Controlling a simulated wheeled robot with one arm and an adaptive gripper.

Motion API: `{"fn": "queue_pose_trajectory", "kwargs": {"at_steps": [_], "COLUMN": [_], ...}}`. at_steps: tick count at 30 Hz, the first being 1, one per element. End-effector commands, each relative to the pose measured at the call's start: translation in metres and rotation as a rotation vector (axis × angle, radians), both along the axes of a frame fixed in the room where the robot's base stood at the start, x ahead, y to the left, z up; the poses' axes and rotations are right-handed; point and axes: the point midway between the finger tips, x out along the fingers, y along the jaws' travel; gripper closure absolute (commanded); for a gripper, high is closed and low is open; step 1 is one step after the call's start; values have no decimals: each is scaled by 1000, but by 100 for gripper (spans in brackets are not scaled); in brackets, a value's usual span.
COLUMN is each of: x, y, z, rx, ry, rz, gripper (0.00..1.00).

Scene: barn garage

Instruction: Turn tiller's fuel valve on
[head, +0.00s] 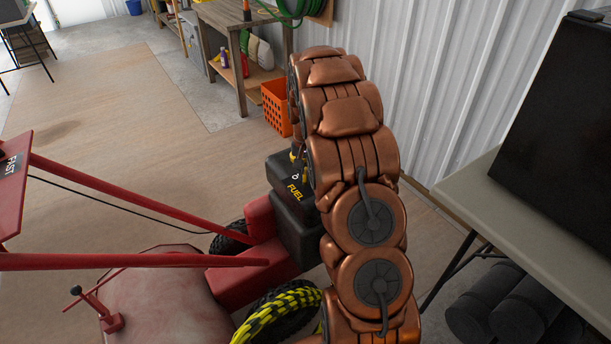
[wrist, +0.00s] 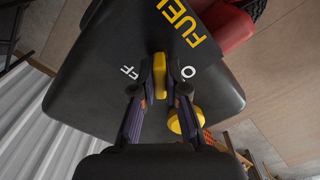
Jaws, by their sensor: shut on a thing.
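The red tiller (head: 165,290) stands at the lower left of the head view. Its black engine box (head: 293,225) is marked FUEL and is partly behind my arm. In the wrist view the dark fuel panel (wrist: 105,95) fills the middle. The yellow fuel valve lever (wrist: 159,75) stands between a partly covered OFF mark on the left and a partly covered mark starting with O on the right. My gripper (wrist: 160,85) has a finger on each side of the lever and is shut on it. In the head view my arm mostly hides the gripper and lever.
A yellow round knob (wrist: 180,124) sits just right of my gripper. A grey table (head: 530,215) with a black box stands at right. An orange crate (head: 275,105) and a wooden bench (head: 225,35) are behind. Open floor (head: 120,110) lies at left.

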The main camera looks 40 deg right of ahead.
Motion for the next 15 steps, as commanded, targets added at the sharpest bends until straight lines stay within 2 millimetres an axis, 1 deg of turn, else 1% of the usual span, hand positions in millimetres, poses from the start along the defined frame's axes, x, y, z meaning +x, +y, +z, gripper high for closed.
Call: {"fn": "queue_pose_trajectory", "kwargs": {"at_steps": [1,15], "x": [1,2], "y": [1,2], "z": [-2,0], "rx": [1,-2], "ry": [-1,-4], "rz": [45,472], "gripper": [100,100]}}
